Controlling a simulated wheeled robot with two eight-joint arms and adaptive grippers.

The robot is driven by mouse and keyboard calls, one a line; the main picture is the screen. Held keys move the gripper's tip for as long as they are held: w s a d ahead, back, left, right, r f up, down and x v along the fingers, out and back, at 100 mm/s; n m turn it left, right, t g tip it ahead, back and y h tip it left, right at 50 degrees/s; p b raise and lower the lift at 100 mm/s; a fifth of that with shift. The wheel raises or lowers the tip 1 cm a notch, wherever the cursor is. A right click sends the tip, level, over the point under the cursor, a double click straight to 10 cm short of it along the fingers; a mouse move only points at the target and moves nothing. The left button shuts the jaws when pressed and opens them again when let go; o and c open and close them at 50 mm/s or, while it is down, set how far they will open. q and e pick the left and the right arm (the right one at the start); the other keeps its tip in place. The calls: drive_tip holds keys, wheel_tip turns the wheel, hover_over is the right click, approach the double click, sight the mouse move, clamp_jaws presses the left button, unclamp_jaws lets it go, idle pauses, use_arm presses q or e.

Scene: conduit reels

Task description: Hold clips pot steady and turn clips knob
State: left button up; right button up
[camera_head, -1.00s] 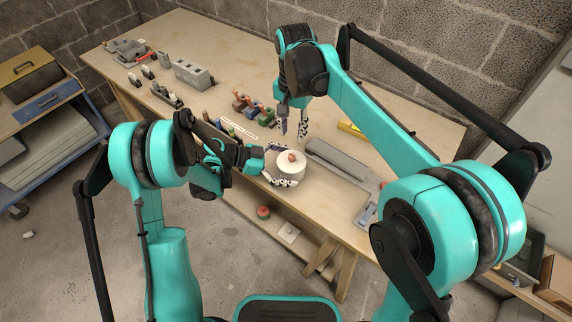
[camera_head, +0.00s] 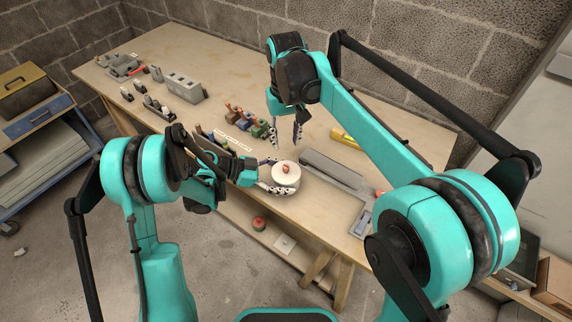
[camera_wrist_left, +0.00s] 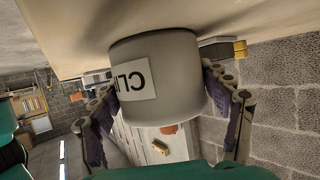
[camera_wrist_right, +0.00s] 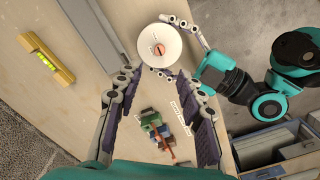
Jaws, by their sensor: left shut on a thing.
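The clips pot (camera_head: 285,181) is a round white pot upright near the table's front edge. It has a small reddish-brown knob (camera_head: 287,168) on top. The left wrist view shows the pot (camera_wrist_left: 180,90) with part of a label, "CLI" (camera_wrist_left: 134,82). My left gripper (camera_head: 273,175) is shut on the pot's sides, one finger on each side. My right gripper (camera_head: 286,142) is open and empty, pointing down above the table behind the pot. In the right wrist view the pot (camera_wrist_right: 145,40) and slotted knob (camera_wrist_right: 159,50) lie just beyond the right fingertips.
A long grey tray (camera_head: 330,170) lies right of the pot, with a yellow level (camera_head: 344,138) behind it. Several coloured clamp-like items (camera_head: 245,122) and white label strips (camera_head: 233,140) lie behind and left. A grey block holder (camera_head: 180,87) stands farther back.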

sight(286, 166)
wheel_tip(286, 166, down, 11)
drive_tip(key=n, duration=0.7)
drive_tip(key=shift+f, duration=0.15)
clamp_jaws()
